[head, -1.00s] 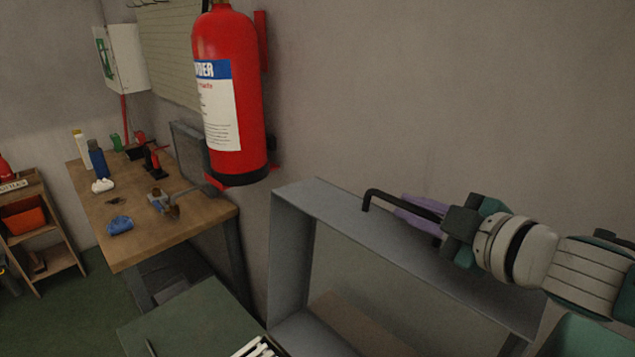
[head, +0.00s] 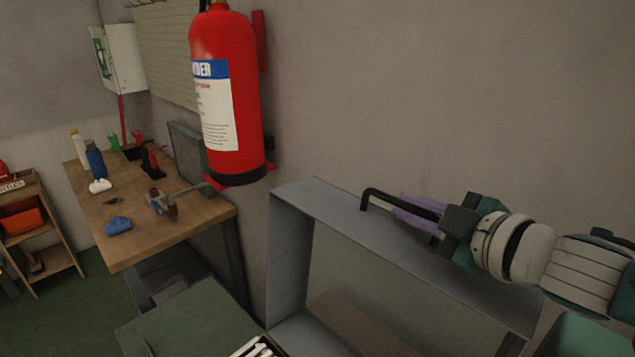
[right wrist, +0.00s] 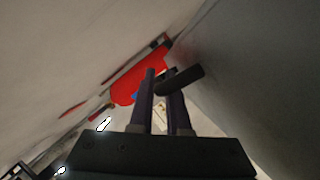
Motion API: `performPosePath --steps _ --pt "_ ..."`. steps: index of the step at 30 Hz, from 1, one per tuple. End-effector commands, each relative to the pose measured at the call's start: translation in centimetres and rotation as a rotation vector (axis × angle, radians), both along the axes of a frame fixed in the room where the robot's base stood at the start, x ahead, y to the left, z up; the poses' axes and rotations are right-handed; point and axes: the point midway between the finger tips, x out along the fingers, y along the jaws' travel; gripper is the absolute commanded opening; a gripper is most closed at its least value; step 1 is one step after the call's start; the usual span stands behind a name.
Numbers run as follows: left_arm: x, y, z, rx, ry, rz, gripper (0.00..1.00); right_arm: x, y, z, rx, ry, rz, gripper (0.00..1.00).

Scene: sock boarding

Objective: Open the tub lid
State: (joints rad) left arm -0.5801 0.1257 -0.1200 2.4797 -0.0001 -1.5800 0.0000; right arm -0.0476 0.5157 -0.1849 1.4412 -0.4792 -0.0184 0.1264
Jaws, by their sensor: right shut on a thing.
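A grey, box-like piece with deep edges (head: 292,245) stands in front of the wall in the head view; it may be the raised tub lid, but I cannot tell for sure. A black bent bar (head: 382,196) rises from its top edge. My right gripper (head: 418,214), with purple fingers, is at this bar and shut on it. In the right wrist view, the fingers (right wrist: 166,100) are close together with the dark bar (right wrist: 184,80) at their tips. A grey surface (right wrist: 235,80) lies to their right. My left gripper is not in view.
A red fire extinguisher (head: 228,100) hangs on the wall left of the grey piece. A wooden bench (head: 190,222) with several small items stands at the left. A green surface (head: 185,320) lies at the bottom, left of the grey piece.

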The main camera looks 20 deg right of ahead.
Motion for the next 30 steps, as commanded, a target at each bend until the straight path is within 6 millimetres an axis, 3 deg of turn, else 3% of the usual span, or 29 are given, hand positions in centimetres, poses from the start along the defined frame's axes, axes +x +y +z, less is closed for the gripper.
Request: performPosePath --steps 9,21,30 --pt "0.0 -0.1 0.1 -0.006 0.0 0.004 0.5 -0.1 0.4 0.1 -0.005 -0.003 0.002 0.0" --pt "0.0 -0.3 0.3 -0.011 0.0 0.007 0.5 -2.8 6.9 1.6 -0.168 -0.072 0.003 0.0" --pt "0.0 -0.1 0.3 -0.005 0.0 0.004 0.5 -3.0 7.1 1.8 -0.19 -0.077 0.0 0.0"
